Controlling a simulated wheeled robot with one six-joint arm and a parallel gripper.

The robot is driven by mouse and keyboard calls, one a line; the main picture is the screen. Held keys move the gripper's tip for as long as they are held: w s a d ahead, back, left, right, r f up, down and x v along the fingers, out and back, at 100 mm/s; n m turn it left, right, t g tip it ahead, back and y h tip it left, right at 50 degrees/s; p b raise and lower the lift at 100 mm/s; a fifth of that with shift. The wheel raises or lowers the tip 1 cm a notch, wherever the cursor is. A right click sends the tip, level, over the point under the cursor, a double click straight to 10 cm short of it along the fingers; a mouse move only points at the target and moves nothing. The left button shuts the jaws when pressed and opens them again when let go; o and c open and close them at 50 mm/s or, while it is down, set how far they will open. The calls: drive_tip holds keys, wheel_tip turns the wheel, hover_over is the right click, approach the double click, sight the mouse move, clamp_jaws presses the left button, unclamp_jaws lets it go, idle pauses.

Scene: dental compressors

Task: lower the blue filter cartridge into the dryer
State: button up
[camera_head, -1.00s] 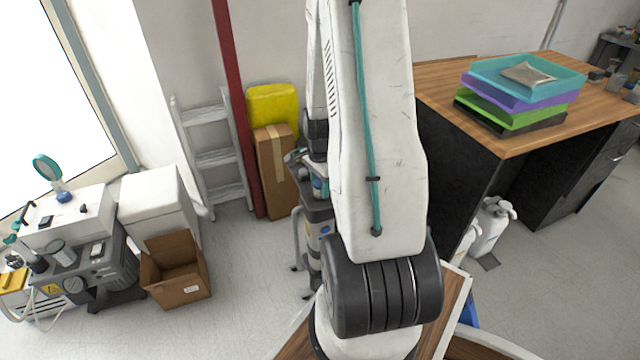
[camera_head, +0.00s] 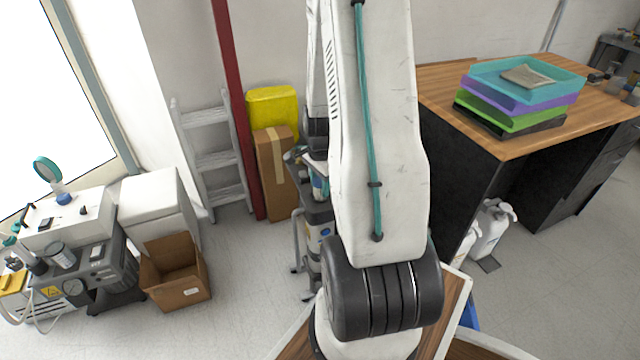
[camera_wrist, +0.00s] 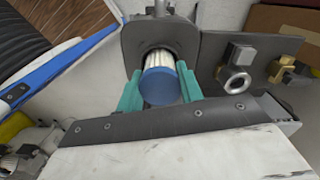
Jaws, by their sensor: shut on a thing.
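The blue filter cartridge (camera_wrist: 161,88) shows in the wrist view, its blue end cap towards the camera and its white pleated body beyond. My gripper (camera_wrist: 158,80) is shut on it, with a teal finger on each side of the cap. Beyond lies the dryer's grey housing (camera_wrist: 133,40), with a round opening behind the pleated body. The cartridge lines up with this opening; how far it is inside I cannot tell. In the head view my arm hides the gripper and cartridge; a grey machine (camera_head: 318,215) shows partly behind the arm.
A grey plate with a metal ring fitting (camera_wrist: 237,81) and brass fittings (camera_wrist: 286,72) is right of the housing. In the head view, a tall cardboard box (camera_head: 270,190) stands behind the machine. An open box (camera_head: 175,275) is left, and a wooden desk (camera_head: 440,85) right.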

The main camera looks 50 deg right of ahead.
drive_tip(key=shift+f, duration=0.15)
drive_tip(key=shift+f, duration=0.6)
drive_tip(key=o, duration=1.1)
drive_tip(key=shift+r, duration=0.15)
wheel_tip(320, 180, up, 8)
drive_tip(key=shift+f, duration=0.2)
